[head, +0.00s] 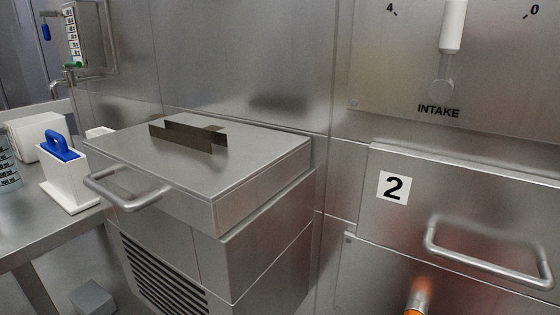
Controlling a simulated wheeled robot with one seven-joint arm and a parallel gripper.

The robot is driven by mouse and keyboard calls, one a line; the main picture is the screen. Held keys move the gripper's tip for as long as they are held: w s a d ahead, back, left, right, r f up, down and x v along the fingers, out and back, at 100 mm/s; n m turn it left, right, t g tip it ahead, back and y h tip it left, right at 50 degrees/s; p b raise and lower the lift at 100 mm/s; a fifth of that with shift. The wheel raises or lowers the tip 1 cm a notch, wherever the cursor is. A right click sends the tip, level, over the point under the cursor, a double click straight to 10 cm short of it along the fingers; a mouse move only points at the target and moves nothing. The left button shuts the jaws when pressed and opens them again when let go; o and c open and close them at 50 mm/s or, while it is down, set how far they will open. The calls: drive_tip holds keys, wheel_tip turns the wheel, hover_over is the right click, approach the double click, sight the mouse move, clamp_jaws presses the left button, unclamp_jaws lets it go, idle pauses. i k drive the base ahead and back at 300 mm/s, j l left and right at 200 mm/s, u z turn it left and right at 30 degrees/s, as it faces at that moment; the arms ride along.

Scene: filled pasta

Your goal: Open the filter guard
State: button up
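No part is labelled as the filter guard, so I cannot tell for sure which one it is. A steel box unit (265,245) stands against the wall, with a louvred grille (160,272) low on its front. Its thick lid (255,150) lies flat and closed, with a bar handle (135,200) on the front edge. A dark upright metal bracket (190,137) is on the lid's top. To the right, a steel panel marked 2 (430,190) is closed and has a bar handle (480,262). My gripper is not in view.
A steel counter (25,232) at left holds a white holder with a blue-handled tool (65,170) close to the box. A white lever (453,25) is above the INTAKE label (438,110). An orange-and-metal cylinder (417,300) shows at the bottom edge.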

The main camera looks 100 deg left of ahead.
sight(211, 194)
drive_tip(key=u, duration=4.1)
